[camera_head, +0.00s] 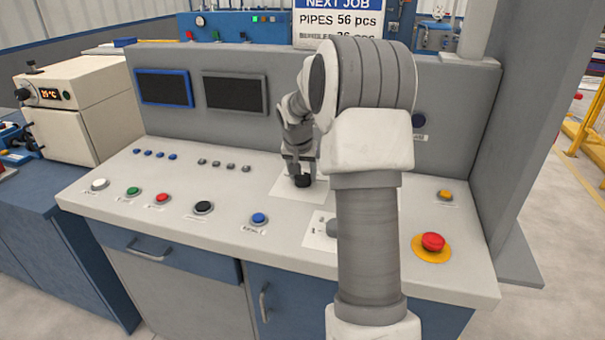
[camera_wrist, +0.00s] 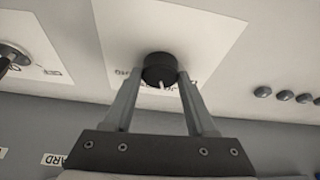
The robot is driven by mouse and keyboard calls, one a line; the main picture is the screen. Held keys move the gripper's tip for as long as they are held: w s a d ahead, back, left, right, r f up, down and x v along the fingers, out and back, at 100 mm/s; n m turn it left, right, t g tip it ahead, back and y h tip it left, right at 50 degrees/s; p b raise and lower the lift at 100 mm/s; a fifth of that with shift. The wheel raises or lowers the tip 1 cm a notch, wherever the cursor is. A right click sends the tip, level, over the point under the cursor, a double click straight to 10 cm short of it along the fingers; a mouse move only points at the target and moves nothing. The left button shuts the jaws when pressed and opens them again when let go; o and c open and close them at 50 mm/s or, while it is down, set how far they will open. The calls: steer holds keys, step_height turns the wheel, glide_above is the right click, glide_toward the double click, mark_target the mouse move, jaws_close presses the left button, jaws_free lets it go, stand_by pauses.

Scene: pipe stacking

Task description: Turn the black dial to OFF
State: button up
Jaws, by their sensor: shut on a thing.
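The black dial (camera_head: 303,181) sits on a white label plate (camera_head: 285,189) on the sloped console top. In the wrist view the dial (camera_wrist: 159,68) is a round black knob with a light pointer mark on its near side. My gripper (camera_head: 301,172) reaches down onto it from above. In the wrist view my gripper's (camera_wrist: 158,78) two grey fingers are on either side of the dial, shut on it. The lettering on the plate is partly hidden by the fingers and too small to read, so I cannot tell which position the dial points to.
A second selector knob (camera_head: 333,228) on a white plate is partly behind my arm. A blue button (camera_head: 259,219), a black button (camera_head: 204,207) and a red emergency button (camera_head: 433,242) stand on the console. Two dark screens (camera_head: 235,93) are on the upright panel behind.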

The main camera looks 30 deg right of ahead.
steer(key=c, duration=0.4)
steer(key=shift+r, duration=0.1)
steer(key=n+p, duration=0.2)
steer(key=n+y+p, duration=0.1)
steer(key=n+p, duration=0.1)
steer(key=shift+s+d+r+t+y, duration=0.1)
steer(key=shift+s+d+t+y, duration=0.05)
steer(key=shift+t+y, duration=0.15)
steer(key=shift+n+y+p, duration=0.6)
steer(key=shift+n+p, duration=0.9)
steer(key=shift+n, duration=0.4)
steer(key=shift+f, duration=0.2)
steer(key=o, duration=1.4)
steer(key=shift+c, duration=0.2)
steer(key=shift+t, duration=0.3)
